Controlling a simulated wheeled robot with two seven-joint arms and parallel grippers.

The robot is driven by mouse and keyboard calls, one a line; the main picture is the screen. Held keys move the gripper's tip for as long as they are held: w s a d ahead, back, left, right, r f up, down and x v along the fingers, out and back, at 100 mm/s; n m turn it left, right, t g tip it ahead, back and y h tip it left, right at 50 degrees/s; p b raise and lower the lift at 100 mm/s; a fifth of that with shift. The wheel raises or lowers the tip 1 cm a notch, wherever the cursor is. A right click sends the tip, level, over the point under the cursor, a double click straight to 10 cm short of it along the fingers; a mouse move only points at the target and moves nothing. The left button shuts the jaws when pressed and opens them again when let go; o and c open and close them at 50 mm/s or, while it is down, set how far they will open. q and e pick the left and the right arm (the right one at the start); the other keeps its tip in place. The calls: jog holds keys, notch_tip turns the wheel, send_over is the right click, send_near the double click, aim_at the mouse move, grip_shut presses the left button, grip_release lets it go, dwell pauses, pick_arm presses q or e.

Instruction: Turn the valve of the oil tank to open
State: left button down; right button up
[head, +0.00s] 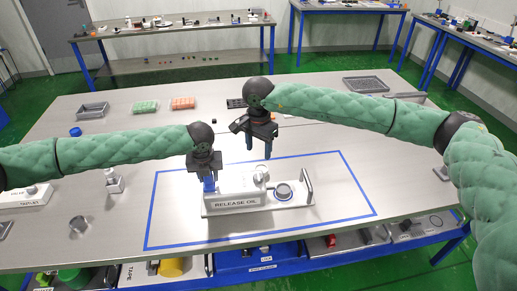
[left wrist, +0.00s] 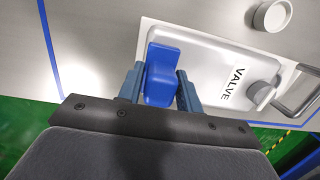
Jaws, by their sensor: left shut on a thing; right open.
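The oil tank (head: 235,203) is a white box labelled "RELEASE OIL". It stands inside a blue taped rectangle on the table. Its blue valve handle (head: 209,184) is at the tank's left end, and it also shows in the left wrist view (left wrist: 160,75), near the word "VALVE". My left gripper (head: 208,178) points down over the valve and is shut on the blue handle, one finger on each side in the left wrist view (left wrist: 160,88). My right gripper (head: 259,152) is open and empty, above the table behind the tank. The inside of the tank is hidden.
A round cap or dish (head: 283,191) and an upright handle (head: 307,186) sit at the tank's right end. Grey trays (head: 92,111), a green block set (head: 145,107) and an orange one (head: 183,103) stand at the back. The taped area right of the tank is clear.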

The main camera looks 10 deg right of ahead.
pick_arm(q)
jog(key=c, duration=0.9)
grip_release()
jog(key=shift+o, duration=0.2)
jog(key=shift+r, duration=0.15)
